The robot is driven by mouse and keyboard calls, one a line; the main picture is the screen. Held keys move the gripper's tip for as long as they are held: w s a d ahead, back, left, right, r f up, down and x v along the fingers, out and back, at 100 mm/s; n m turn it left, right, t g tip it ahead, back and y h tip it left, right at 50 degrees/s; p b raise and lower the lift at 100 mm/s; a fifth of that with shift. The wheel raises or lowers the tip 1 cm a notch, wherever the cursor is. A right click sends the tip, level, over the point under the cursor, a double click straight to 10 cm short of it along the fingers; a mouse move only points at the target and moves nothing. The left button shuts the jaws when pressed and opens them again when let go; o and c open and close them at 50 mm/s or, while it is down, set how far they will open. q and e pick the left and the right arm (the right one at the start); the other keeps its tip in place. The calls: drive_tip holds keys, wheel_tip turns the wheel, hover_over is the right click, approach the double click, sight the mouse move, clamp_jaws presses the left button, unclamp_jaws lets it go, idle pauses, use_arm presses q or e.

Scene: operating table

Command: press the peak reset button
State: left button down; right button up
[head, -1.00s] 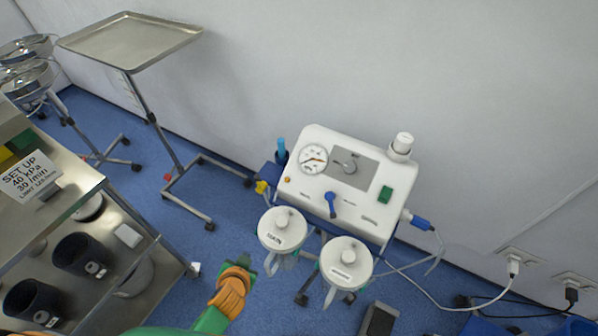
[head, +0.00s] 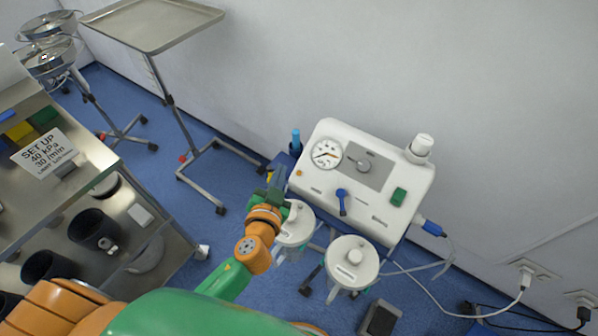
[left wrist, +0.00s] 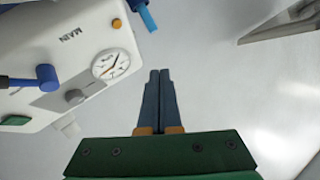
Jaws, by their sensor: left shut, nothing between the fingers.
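The white suction unit (head: 362,185) stands against the wall with a round gauge (head: 327,154), a grey knob, a blue lever (head: 342,199) and a green switch (head: 398,197). A small orange button (head: 299,173) sits at its left front corner below the gauge. The orange button (left wrist: 116,23) also shows in the left wrist view, left of and above the fingertips. My left gripper (head: 279,172) is shut and empty, just left of that corner. In the left wrist view my gripper's fingers (left wrist: 159,75) are together, apart from the unit. My right gripper is not in view.
Two white-lidded jars (head: 352,261) hang in front of the unit; my left gripper partly covers the left one. A blue-topped item (head: 295,141) stands beside the unit. A steel shelf cart (head: 150,215) and a tray stand (head: 150,22) are at left.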

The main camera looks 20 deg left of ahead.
sight(299, 173)
use_arm(q)
drive_tip(key=w+f+b, duration=0.1)
drive_tip(key=f+b, duration=0.1)
drive_tip(key=w+d+f+b, duration=0.1)
drive_tip(key=w+f+b, duration=0.1)
drive_tip(key=f+b, duration=0.1)
drive_tip(key=w+f+b, duration=0.1)
drive_tip(key=f+b, duration=0.1)
drive_tip(key=shift+w+d+f, duration=0.15)
drive_tip(key=shift+w+d, duration=0.15)
drive_tip(key=shift+w, duration=0.15)
idle(1.7)
drive_tip(key=shift+w+d+f+b, duration=0.2)
drive_tip(key=shift+f+b, duration=0.1)
drive_tip(key=shift+b, duration=0.35)
drive_tip(key=shift+w+f+b, duration=0.2)
drive_tip(key=shift+f+b, duration=0.15)
drive_tip(key=shift+b, duration=0.15)
drive_tip(key=shift+r, duration=0.1)
idle(0.4)
drive_tip(key=shift+s+a+r+p, duration=0.15)
drive_tip(key=shift+s+r+p, duration=0.3)
drive_tip(key=shift+r+p, duration=0.25)
